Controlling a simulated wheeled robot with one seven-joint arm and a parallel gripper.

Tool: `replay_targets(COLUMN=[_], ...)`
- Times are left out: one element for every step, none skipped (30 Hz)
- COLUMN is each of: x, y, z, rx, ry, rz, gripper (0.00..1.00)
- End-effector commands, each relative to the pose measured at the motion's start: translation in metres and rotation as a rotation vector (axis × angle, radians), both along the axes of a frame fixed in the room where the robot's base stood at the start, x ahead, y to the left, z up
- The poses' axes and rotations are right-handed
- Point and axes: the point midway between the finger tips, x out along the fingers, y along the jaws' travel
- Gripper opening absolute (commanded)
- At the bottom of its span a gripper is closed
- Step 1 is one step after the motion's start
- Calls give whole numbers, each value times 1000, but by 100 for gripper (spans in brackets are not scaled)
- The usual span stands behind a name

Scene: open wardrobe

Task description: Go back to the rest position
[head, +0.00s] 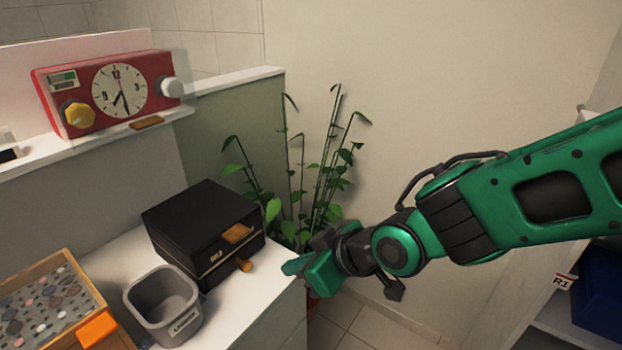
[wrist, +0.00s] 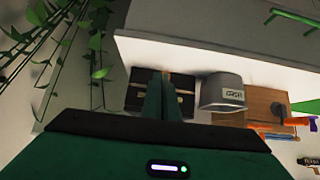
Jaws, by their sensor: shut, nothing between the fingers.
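My gripper (head: 292,267) is at the right edge of the white counter, just right of the black box (head: 205,232). Its green fingers point left in the head view. In the wrist view the fingers (wrist: 161,98) are together, with nothing between them. They overlap the black box (wrist: 134,92) there. My green arm reaches in from the right side of the head view. I cannot tell the exact gap between the fingertips and the box.
A grey bin (head: 163,306) and a wooden tray (head: 95,277) of coin-like discs stand left of the box. A red clock radio (head: 108,91) sits on the ledge above. A leafy plant (head: 318,170) stands behind my gripper. A shelf with a blue bin (head: 600,300) is at right.

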Motion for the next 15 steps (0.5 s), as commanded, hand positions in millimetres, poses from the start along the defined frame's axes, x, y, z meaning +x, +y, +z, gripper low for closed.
replay_targets(x=[3,6,13,18,24,32,38,44,50,53,55,56,56,54,51], y=[-5,-11,-21,-32,-44,-64,-81,-99,-125,-145,-165,-191,-211,-231,-257], z=[0,0,-1,-1,-2,-3,-3,-4,-5,-5,-5,-4,-4,-4,-3], rx=[-7,-15,-30,-44,-60,-84,-105,-126,-152,-171,-189,-212,-227,-240,-258], ry=[2,4,10,17,24,40,53,67,92,111,132,161,185,208,245], rz=[-13,-26,-51,-76,-106,-152,-192,-235,-295,-342,-389,-453,-501,-552,-619], gripper=[0,0,0,0,0,0,0,0,0,0,0,0,0,0,0])
